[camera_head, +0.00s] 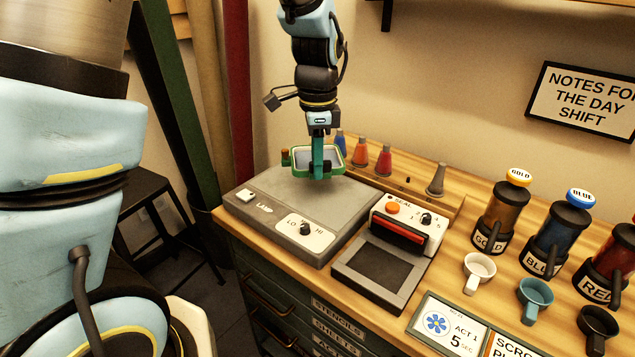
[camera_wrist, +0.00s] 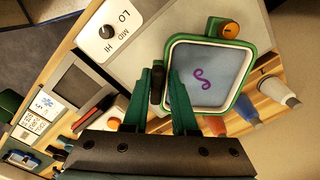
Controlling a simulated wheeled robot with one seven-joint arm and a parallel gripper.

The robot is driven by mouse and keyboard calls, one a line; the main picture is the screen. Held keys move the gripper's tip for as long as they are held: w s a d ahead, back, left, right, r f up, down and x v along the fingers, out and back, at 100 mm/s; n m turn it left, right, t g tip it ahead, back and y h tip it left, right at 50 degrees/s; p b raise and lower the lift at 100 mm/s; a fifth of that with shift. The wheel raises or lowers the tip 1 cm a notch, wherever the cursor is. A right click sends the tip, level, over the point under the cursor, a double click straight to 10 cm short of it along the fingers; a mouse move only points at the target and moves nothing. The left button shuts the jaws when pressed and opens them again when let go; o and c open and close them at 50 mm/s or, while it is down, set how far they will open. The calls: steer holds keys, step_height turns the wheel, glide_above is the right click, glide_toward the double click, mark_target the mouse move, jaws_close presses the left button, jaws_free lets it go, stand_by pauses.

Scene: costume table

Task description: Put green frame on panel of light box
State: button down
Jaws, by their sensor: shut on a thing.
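My gripper (camera_head: 318,170) points down over the back of the light box and is shut on the green frame (camera_head: 303,174). In the wrist view my gripper (camera_wrist: 166,88) has its fingers at a dark tab on the side of the green frame (camera_wrist: 244,104). The frame has a pale pane with a purple squiggle, and an orange-brown knob on its far corner. The light box (camera_head: 262,206) is a grey slab with a lamp switch and a LO–HI dial at its front. The frame appears above its panel; whether they touch I cannot tell.
A seal press (camera_head: 385,255) stands right of the light box. Colored cones (camera_head: 384,160) stand in a wooden rack behind. Labelled bottles (camera_head: 502,215) and small cups (camera_head: 479,268) are at the right. A card (camera_head: 447,326) lies in front.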

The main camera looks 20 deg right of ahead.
mark_target(317, 202)
steer(key=shift+f+p, duration=0.35)
steer(key=shift+f, duration=2.75)
steer(key=shift+f, duration=0.1)
steer(key=c, duration=0.7)
jaws_free()
step_height(317, 202, up, 12)
steer(key=shift+s+r+b, duration=0.1)
steer(key=shift+b, duration=0.5)
steer(key=a+f+n, duration=0.2)
steer(key=a+n, duration=0.8)
steer(key=a, duration=0.4)
steer(key=a+f+n+t, duration=0.1)
steer(key=a+f+n, duration=0.2)
steer(key=a+n, duration=0.7)
steer(key=a, duration=0.5)
steer(key=shift+a+f, duration=0.15)
steer(key=shift+a, duration=0.05)
